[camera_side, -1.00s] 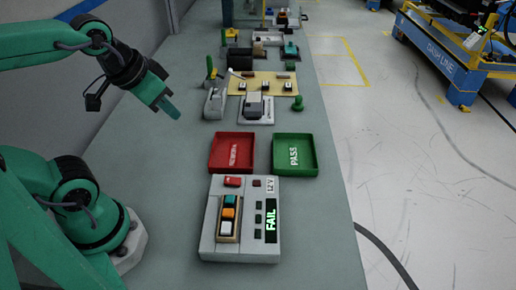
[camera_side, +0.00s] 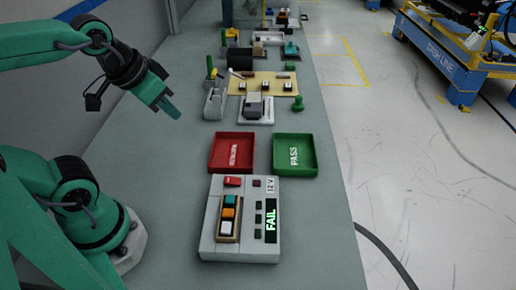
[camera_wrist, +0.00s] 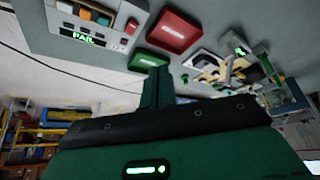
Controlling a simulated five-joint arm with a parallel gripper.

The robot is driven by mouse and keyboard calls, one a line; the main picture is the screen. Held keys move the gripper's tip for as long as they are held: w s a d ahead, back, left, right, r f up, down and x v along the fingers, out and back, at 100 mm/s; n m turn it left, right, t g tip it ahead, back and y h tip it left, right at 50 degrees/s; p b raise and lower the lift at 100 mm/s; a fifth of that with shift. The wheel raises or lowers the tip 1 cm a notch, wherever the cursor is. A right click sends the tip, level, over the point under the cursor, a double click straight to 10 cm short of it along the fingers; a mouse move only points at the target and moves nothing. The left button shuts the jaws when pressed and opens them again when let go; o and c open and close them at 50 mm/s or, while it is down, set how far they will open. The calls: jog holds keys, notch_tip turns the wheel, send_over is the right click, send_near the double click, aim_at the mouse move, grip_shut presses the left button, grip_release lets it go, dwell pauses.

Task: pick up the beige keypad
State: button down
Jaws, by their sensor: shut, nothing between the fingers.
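The beige keypad (camera_side: 220,235) sits in the left part of the pale tester box in the side view. It has a teal, an orange and a white button in a column. In the wrist view the keypad (camera_wrist: 67,9) is at the upper left, partly cut off by the frame edge. My gripper (camera_side: 173,112) is shut and empty. It hangs in the air above the left of the bench, apart from the keypad and behind the trays' row. In the wrist view my gripper (camera_wrist: 157,83) shows its fingers together at the centre.
The tester box (camera_side: 249,248) shows FAIL on its display. A red tray (camera_side: 211,153) and a green PASS tray (camera_side: 313,156) stand behind it, both empty. Farther back are a grey fixture (camera_side: 257,118), a green knob (camera_side: 297,103) and a yellow mat (camera_side: 274,91). Bench left of the trays is clear.

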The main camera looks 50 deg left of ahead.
jog(key=c, duration=0.8)
grip_release()
jog(key=d+f+n+g, duration=0.1)
jog(key=d+f+n, duration=0.1)
jog(key=d+f, duration=0.1)
jog(key=w+d+f+n+g, duration=0.1)
jog(key=d+f+n+g, duration=0.1)
jog(key=d, duration=0.4)
jog(key=d+f+n+g, duration=0.2)
jog(key=d+f+n, duration=0.2)
jog(key=d+f, duration=0.1)
jog(key=shift+w+d+f, duration=0.15)
jog(key=shift+w+f, duration=0.15)
jog(key=shift+f, duration=0.1)
jog(key=shift+s+d+f+n+g, duration=0.2)
jog(key=shift+d+f+n+g, duration=0.1)
jog(key=shift+d+f+n, duration=0.15)
jog(key=shift+f, duration=0.1)
